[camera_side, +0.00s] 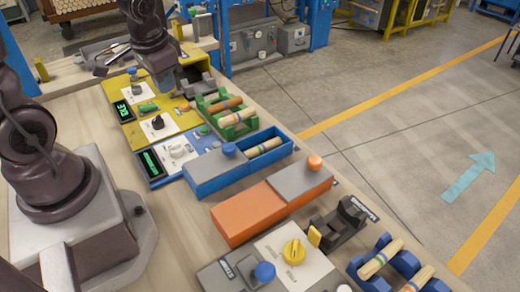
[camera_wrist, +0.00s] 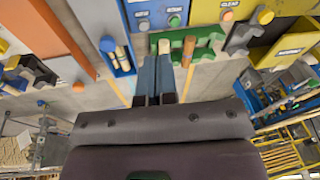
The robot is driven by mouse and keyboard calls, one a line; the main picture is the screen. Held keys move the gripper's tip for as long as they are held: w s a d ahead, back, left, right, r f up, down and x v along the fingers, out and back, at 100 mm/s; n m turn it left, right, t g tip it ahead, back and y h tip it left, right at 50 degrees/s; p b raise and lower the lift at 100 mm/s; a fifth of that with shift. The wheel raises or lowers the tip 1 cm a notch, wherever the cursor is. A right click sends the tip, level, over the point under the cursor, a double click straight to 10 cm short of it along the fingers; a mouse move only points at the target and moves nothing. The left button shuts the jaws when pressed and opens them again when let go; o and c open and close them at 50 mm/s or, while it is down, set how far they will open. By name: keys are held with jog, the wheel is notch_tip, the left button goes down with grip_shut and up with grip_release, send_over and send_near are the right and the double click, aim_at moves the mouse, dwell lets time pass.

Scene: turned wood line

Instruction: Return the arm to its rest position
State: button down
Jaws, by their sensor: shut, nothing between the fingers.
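My gripper (camera_side: 168,88) hangs pointing down over the yellow panel, in the upper left of the side view. In the wrist view, its two fingers (camera_wrist: 156,62) are together and hold nothing. In the wrist view, the green rack (camera_wrist: 205,37) lies just beyond and to the right of the fingertips. In the side view, the same green rack (camera_side: 240,117) holds turned wood pieces and stands right of and below my gripper. Whether the fingertips touch anything cannot be told.
A blue box (camera_side: 215,175) with a wood piece in its open end, an orange box (camera_side: 245,214), a black holder (camera_side: 340,222) and a blue rack (camera_side: 405,262) stand along the bench. A yellow knob (camera_side: 293,252) sits on a front panel. Open floor (camera_side: 390,100) lies to the right.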

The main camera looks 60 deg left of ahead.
jog(key=s+d+r+m+t+h, duration=0.1)
jog(key=s+d+r+t, duration=0.3)
jog(key=d+r, duration=0.7)
notch_tip(320, 180, up, 2)
jog(key=shift+s+d+r+m+h, duration=0.25)
jog(key=shift+s+d+m+h, duration=0.05)
jog(key=shift+s+d+h, duration=0.1)
